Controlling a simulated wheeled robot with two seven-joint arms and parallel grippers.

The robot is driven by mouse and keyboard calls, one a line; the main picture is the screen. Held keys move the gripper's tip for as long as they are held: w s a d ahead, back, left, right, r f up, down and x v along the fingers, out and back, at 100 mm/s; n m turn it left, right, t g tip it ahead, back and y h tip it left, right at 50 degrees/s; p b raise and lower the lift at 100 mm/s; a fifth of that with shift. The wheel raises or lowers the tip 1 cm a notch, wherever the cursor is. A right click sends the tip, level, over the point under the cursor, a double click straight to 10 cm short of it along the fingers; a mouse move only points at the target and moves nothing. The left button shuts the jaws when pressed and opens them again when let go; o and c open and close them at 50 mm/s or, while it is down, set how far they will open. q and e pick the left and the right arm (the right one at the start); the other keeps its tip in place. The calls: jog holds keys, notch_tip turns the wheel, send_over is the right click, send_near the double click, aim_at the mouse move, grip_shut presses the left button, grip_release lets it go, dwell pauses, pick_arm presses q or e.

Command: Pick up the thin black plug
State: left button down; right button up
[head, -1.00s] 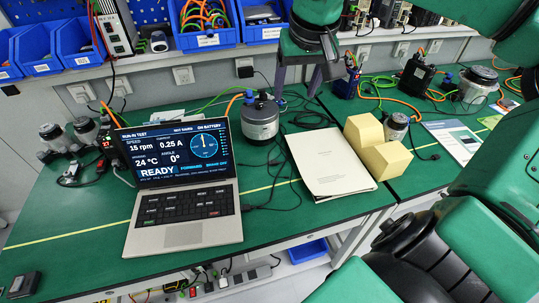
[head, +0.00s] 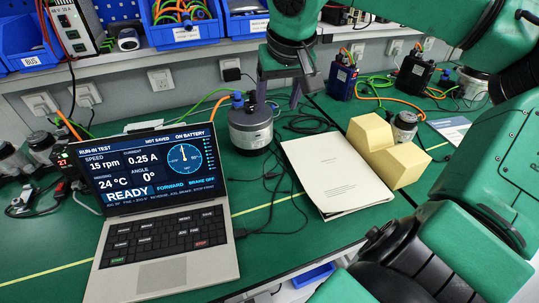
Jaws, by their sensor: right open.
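A small black plug (head: 240,233) on a thin black cable appears to lie on the green table, just right of the laptop's keyboard. Another small dark connector (head: 271,175) lies on the cables farther back, so I cannot tell surely which is the thin black plug. My right gripper (head: 280,96) reaches in from the top right and points down. Its two dark fingers are apart with nothing between them. It appears above and behind the table's middle, near the grey round actuator (head: 250,130). My left gripper is not in view.
An open laptop (head: 160,270) showing "ON BATTERY" stands at left. A white booklet (head: 335,175) and yellow blocks (head: 400,163) lie right of the cables. Loose black cables tangle behind the booklet. Blue bins (head: 185,30) line the back shelf.

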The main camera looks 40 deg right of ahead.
pick_arm(q)
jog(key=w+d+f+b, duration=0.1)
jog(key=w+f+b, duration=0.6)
jog(key=b, duration=0.4)
pick_arm(e)
send_over(270, 175)
jog(key=s+a, duration=0.3)
jog(key=s, duration=0.2)
notch_tip(270, 175, down, 13)
jog(key=b+x, duration=0.1)
jog(key=x, duration=0.3)
jog(key=b+x, duration=0.1)
jog(key=x, duration=0.4)
jog(key=s+x, duration=0.1)
jog(key=x, duration=0.4)
jog(key=shift+f+b, duration=0.1)
jog(key=shift+b, duration=0.3)
jog(key=shift+w+d+f, duration=0.2)
jog(key=shift+f, duration=0.1)
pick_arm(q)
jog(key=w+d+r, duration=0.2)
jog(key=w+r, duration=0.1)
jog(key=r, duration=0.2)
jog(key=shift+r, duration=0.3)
pick_arm(e)
jog(key=shift+r, duration=0.1)
grip_shut()
